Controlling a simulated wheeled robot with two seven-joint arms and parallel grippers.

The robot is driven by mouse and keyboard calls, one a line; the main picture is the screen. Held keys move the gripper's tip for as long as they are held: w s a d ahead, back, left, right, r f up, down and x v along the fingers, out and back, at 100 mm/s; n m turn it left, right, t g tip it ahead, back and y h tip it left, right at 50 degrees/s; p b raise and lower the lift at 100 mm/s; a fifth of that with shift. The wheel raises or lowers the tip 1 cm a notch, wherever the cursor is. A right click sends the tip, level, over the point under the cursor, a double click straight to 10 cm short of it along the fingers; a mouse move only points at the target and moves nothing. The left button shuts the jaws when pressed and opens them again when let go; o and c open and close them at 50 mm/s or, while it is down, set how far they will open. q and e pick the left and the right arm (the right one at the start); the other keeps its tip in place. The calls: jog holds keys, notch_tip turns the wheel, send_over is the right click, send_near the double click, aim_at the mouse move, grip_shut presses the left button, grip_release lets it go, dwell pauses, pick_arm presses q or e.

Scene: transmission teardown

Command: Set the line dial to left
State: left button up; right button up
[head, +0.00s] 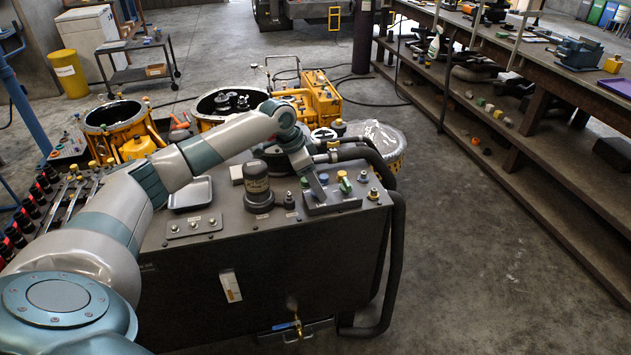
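A dark grey tank unit (262,285) stands in front of me, with fittings on its top. On its right top sits a grey block (345,203) with small coloured knobs, among them a green knob (345,185) and a blue knob (323,179). I cannot tell for sure which one is the line dial, nor which way it points. My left gripper (318,193) reaches down at the left part of this block, close to the blue knob. Its fingertips are too small and partly hidden, so its opening and any contact are unclear. My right gripper is out of view.
On the tank top are a dark cylindrical canister (258,187), a plate with small switches (194,226) and a white tray (190,194). Thick black hoses (396,250) curve down its right side. Yellow machine housings (112,128) stand behind. Open floor lies to the right, before a long workbench (520,65).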

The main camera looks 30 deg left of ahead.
pick_arm(q)
jog(key=c, duration=1.1)
jog(key=shift+o, duration=0.3)
jog(key=shift+r+n+p, duration=0.25)
jog(key=shift+n+p, duration=0.25)
jog(key=shift+p, duration=0.65)
jog(key=n+p, duration=0.2)
jog(key=p, duration=0.1)
jog(key=n+y+p, duration=0.1)
jog(key=n+p, duration=0.1)
jog(key=p, duration=0.1)
jog(key=n+t+y+p, duration=0.1)
jog(key=n+p, duration=0.1)
jog(key=p, duration=0.1)
jog(key=shift+d+r, duration=0.1)
jog(key=shift+d, duration=0.15)
jog(key=shift+n+y+p, duration=0.5)
jog(key=shift+n+p, duration=0.25)
jog(key=shift+n, duration=0.05)
jog(key=shift+f, duration=0.2)
jog(key=shift+n, duration=0.3)
jog(key=o, duration=1)
